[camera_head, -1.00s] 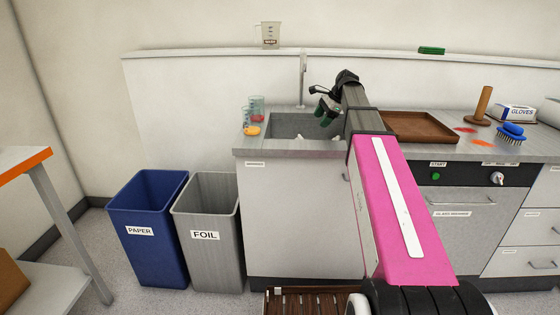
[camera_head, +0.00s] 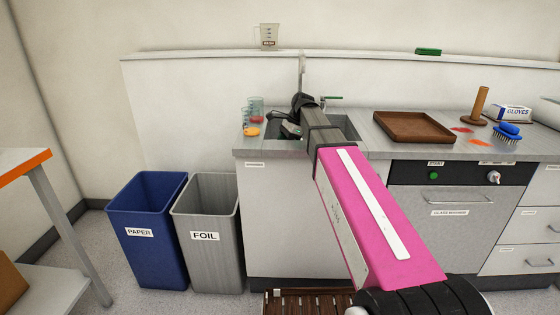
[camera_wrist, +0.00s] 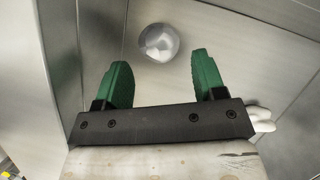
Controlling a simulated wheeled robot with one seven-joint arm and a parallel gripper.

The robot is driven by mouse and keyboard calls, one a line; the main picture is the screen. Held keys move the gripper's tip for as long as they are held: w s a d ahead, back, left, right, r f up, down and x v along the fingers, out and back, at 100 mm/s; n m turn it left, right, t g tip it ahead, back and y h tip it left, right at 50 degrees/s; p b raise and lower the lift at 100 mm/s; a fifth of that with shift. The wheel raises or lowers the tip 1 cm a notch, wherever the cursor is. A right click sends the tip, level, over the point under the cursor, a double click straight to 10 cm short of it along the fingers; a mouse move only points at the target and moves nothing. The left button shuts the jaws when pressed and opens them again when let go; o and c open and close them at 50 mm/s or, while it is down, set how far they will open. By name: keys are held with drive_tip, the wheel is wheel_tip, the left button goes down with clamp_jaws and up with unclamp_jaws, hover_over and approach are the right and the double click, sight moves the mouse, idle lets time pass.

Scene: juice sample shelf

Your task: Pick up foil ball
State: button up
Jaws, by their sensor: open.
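The foil ball (camera_wrist: 159,42) is a shiny silver ball on the floor of the sink in the wrist view. It lies just beyond my open gripper (camera_wrist: 157,80), whose two green fingers point toward it, with the ball roughly in line with the gap between them. Nothing is between the fingers. In the head view my gripper (camera_head: 291,131) is at the left part of the sink (camera_head: 350,131), small and partly hidden by my arm. The foil ball does not show in the head view.
Sink walls (camera_wrist: 105,45) stand close around my gripper. A white lumpy object (camera_wrist: 260,118) lies in the sink to the right. Beakers (camera_head: 256,108) and a yellow-orange item (camera_head: 252,132) stand left of the sink. A brown tray (camera_head: 413,127) is right. FOIL bin (camera_head: 206,255) and PAPER bin (camera_head: 149,250) stand below.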

drive_tip(key=shift+x, duration=2.65)
drive_tip(key=shift+s+d, duration=0.1)
drive_tip(key=shift+d, duration=0.1)
drive_tip(key=c, duration=0.7)
